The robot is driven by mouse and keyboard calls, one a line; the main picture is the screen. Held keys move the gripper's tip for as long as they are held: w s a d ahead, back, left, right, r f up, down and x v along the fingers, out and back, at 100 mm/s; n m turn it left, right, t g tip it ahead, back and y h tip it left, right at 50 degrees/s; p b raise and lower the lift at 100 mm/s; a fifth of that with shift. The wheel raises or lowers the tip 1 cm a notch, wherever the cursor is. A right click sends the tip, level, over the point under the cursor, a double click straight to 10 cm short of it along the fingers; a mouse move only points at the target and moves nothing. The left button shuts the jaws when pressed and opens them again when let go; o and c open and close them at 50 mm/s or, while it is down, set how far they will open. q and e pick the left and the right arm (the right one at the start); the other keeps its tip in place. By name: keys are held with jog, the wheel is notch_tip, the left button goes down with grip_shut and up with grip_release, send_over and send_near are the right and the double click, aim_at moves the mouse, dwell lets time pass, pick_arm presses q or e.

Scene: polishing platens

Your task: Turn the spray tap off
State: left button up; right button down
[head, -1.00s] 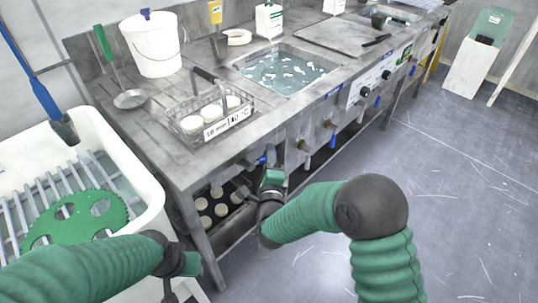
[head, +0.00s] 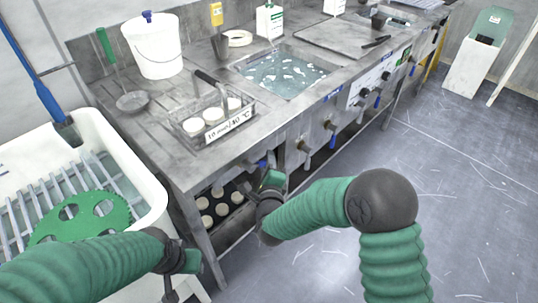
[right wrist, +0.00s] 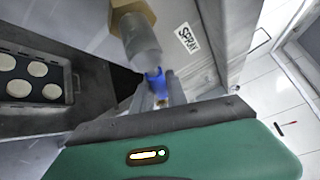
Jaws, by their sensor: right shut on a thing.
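The spray tap (right wrist: 140,40) shows in the right wrist view, with a brass nut, a grey body and a blue lever (right wrist: 156,82). A "SPRAY" label (right wrist: 188,38) is on the panel beside it. My right gripper (right wrist: 158,92) is shut on the blue lever, which shows between its fingers. In the head view my right gripper (head: 272,180) is at the bench's front panel, by a blue tap lever (head: 262,163); it hides part of the tap. My left gripper (head: 190,262) is beside the white tub, and its fingers are not clear.
The white tub (head: 150,190) holds a rack and a green perforated disc (head: 80,216). Other taps (head: 304,146) line the front panel. A lower shelf holds a dark tray of pale discs (head: 205,204). Open floor (head: 450,180) lies to the right.

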jog(key=s+a+f+m+g+y+p, duration=0.5)
jog(key=m+g+p, duration=0.1)
jog(key=g+p, duration=0.3)
jog(key=shift+m+p, duration=0.4)
jog(key=shift+s, duration=0.15)
dwell(0.6)
jog(key=c, duration=1.4)
grip_release()
jog(key=shift+o, duration=0.4)
jog(key=shift+r, duration=0.1)
jog(key=shift+r, duration=0.1)
